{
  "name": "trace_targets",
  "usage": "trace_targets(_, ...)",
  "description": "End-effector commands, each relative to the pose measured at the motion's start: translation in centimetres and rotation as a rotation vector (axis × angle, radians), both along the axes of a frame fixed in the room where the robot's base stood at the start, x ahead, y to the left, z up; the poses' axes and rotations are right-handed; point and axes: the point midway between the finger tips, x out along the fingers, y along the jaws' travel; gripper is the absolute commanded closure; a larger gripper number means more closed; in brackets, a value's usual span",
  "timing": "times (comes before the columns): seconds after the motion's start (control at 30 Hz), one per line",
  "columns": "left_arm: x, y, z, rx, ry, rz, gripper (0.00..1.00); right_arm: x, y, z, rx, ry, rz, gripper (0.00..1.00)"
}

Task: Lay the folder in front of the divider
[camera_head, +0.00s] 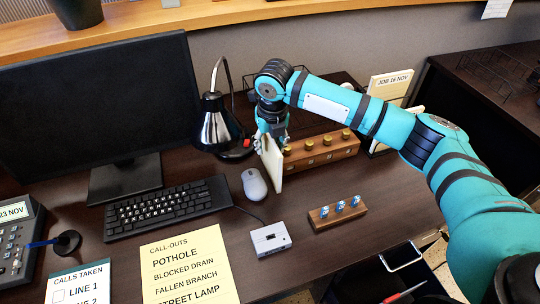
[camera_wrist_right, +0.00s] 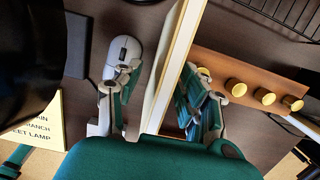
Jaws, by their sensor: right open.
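A thin cream folder (camera_head: 271,165) stands on edge on the desk, between the mouse and the wooden block with brass knobs. My right gripper (camera_head: 271,138) is above it, with open fingers either side of its upper part. In the right wrist view the folder (camera_wrist_right: 168,72) runs between the spread fingers of the gripper (camera_wrist_right: 156,108). A cream upright piece labelled JOB 16 NOV (camera_head: 390,86) stands at the back right, partly behind my arm; I cannot tell whether it is the divider. My left gripper is not in view.
The wooden block with brass knobs (camera_head: 322,151) stands right of the folder, the mouse (camera_head: 254,185) left. A lamp (camera_head: 218,125), a small grey box (camera_head: 270,239) and a wooden block with blue-topped pieces (camera_head: 337,213) are near.

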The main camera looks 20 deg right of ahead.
Motion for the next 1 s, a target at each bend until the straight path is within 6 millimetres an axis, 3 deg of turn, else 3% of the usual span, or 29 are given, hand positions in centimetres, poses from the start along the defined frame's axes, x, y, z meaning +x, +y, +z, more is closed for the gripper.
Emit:
trace_targets(0.2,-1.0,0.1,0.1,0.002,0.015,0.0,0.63,0.6,-0.2,-2.9,0.0,0.002,0.001,0.6)
trace_targets(0.47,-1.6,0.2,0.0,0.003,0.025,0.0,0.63,0.6,-0.1,-3.3,0.0,0.001,0.001,0.6)
trace_targets(0.8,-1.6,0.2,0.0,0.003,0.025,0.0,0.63,0.6,-0.2,-3.3,0.0,0.0,0.001,1.0)
trace_targets(1.0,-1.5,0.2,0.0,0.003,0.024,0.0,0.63,0.7,-0.2,-3.2,0.0,-0.001,0.001,1.0)
